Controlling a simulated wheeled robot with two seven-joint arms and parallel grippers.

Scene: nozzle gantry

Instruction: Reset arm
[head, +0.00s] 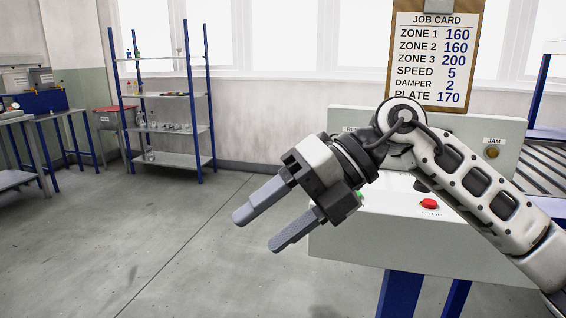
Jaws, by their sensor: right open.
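My right arm comes in from the right edge, bent at its wrist, across the front of a white control box. My right gripper (262,230) points down and left. Its two grey fingers are apart with nothing between them, over the open floor in front of the box. My left gripper does not show.
The control box (340,240) stands on blue legs, with a red button (429,204) and a JAM lamp (492,153). A job card (432,60) hangs above it. A roller conveyor (545,160) is at right. A shelf rack (165,95) stands at the back left.

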